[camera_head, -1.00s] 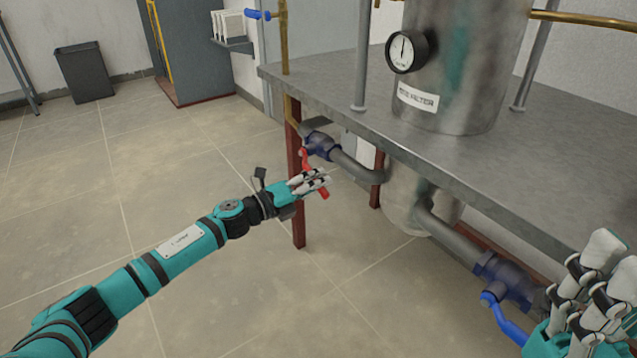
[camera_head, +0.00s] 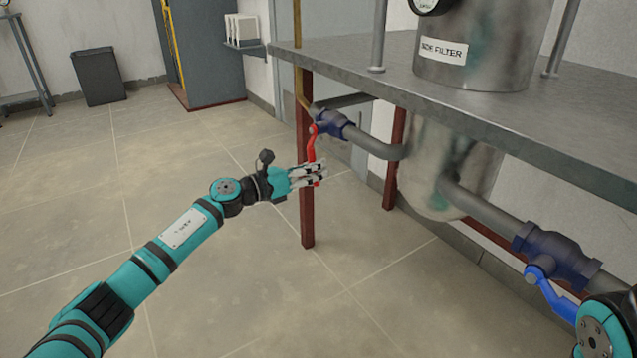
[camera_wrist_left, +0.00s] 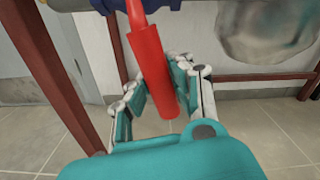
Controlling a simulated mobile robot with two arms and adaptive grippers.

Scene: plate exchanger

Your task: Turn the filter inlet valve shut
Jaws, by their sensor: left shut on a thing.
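The valve with the red lever (camera_head: 311,143) has a blue body (camera_head: 334,124) and sits on a grey pipe below the steel platform. The lever hangs almost straight down from it. My left gripper (camera_head: 308,176) is shut around the lever's lower end, which mostly hides behind the fingers in the head view. In the left wrist view the red lever (camera_wrist_left: 152,65) passes between the fingers of my left gripper (camera_wrist_left: 160,86). My right gripper is out of view; only part of my right arm shows at the bottom right.
The filter vessel (camera_head: 484,45), its label ending in "FILTER", stands on the platform (camera_head: 455,107). A dark red post (camera_head: 306,215) stands just behind my left gripper. A second blue valve (camera_head: 556,252) with a blue lever (camera_head: 550,293) is at the right. Open floor lies left.

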